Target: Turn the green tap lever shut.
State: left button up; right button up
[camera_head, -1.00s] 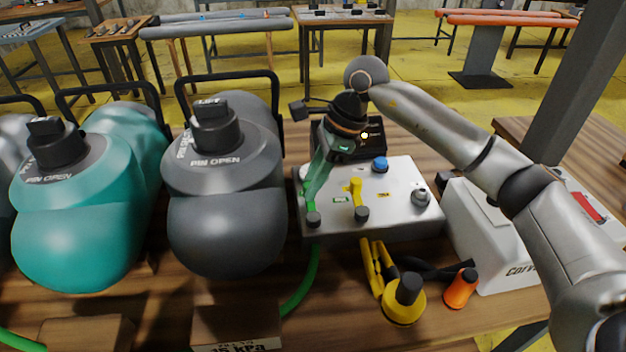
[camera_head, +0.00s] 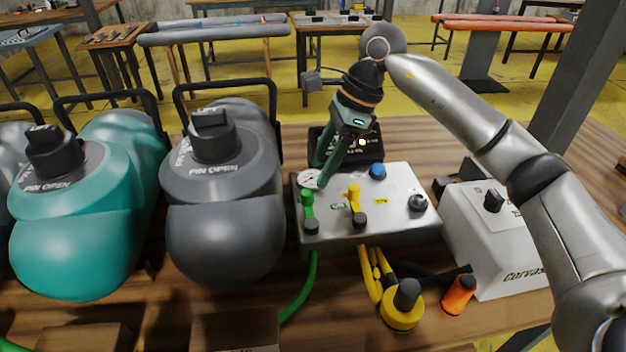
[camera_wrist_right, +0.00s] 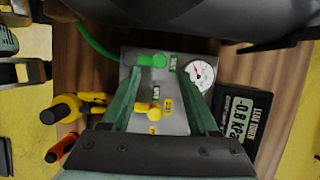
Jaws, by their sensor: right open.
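The green tap lever (camera_head: 307,203) stands on the front left of a grey valve box (camera_head: 395,228), its dark knob below it in the head view. It also shows in the right wrist view (camera_wrist_right: 152,60), near the box's edge beside the green hose. My right gripper (camera_head: 322,181) is above the box, behind the green lever and over the gauge, not touching the lever as far as I can see. In the right wrist view its two green fingers (camera_wrist_right: 165,100) are wide apart with nothing held between them. My left gripper is not in view.
A yellow tap lever (camera_head: 354,198) stands right of the green one, with a blue knob (camera_head: 377,170) behind. A gauge (camera_wrist_right: 201,73) and a display reading -0.8 kPa (camera_wrist_right: 248,122) are close by. A grey inflatable (camera_head: 222,225) stands left; a white box (camera_head: 480,235) right.

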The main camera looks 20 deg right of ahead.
jog(key=v, duration=0.6)
jog(key=shift+r, duration=0.2)
